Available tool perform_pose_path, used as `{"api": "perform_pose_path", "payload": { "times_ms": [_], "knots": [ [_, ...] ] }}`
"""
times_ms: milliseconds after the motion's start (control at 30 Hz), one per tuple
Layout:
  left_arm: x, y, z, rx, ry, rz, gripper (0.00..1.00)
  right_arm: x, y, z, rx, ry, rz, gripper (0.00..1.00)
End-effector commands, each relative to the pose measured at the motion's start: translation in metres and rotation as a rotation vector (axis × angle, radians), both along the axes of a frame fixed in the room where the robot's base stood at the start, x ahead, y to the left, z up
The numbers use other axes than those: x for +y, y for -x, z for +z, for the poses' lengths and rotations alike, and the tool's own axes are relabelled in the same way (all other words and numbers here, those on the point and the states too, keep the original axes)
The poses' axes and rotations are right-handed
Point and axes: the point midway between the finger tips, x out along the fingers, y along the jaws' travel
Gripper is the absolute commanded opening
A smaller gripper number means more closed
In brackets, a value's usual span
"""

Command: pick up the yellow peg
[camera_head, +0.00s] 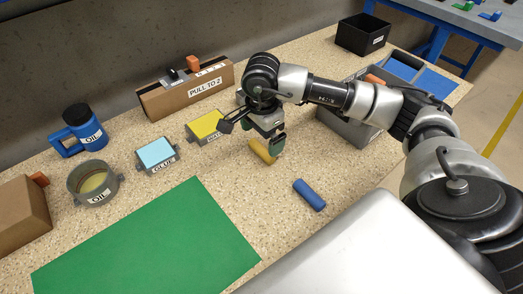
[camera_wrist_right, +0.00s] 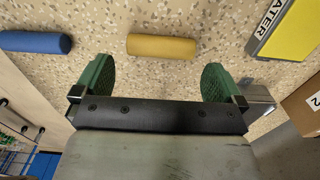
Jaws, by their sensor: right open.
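The yellow peg (camera_head: 260,151) lies on its side on the speckled table, partly covered by my right gripper (camera_head: 272,141) in the head view. In the right wrist view, the yellow peg (camera_wrist_right: 161,47) lies just ahead of the fingertips, crosswise and roughly centred between them. My right gripper (camera_wrist_right: 158,78) is open, with its green fingers wide apart and nothing between them. No contact with the peg shows. My left gripper is in neither view.
A blue peg (camera_head: 309,195) lies nearer the front, right of a green mat (camera_head: 150,245). A yellow-topped box (camera_head: 205,125), blue-topped glue box (camera_head: 157,154), oil pot (camera_head: 94,184) and blue oil jug (camera_head: 84,130) stand left. A cardboard box (camera_head: 187,95) stands behind.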

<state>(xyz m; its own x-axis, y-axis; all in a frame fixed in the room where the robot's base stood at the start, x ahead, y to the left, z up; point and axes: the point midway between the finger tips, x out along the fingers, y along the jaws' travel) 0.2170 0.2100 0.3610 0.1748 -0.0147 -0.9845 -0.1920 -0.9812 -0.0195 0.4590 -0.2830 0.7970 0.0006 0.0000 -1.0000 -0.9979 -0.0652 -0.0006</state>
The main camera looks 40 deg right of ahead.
Motion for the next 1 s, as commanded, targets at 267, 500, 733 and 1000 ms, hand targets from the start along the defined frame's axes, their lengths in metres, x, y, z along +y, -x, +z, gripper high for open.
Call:
{"api": "perform_pose_path", "payload": {
  "times_ms": [267,500,733,1000],
  "knots": [
    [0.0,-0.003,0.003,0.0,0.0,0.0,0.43,0.0,-0.001,-0.041,0.003,-0.001,0.001,1.0],
    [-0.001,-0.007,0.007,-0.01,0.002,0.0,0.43,-0.001,-0.002,-0.043,0.0,0.0,0.001,1.0],
    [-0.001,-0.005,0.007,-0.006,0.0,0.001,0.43,-0.001,-0.002,-0.043,0.0,0.0,0.001,0.67],
    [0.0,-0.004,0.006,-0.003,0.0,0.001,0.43,-0.001,-0.002,-0.041,0.0,0.0,0.001,0.67]
  ]
}}
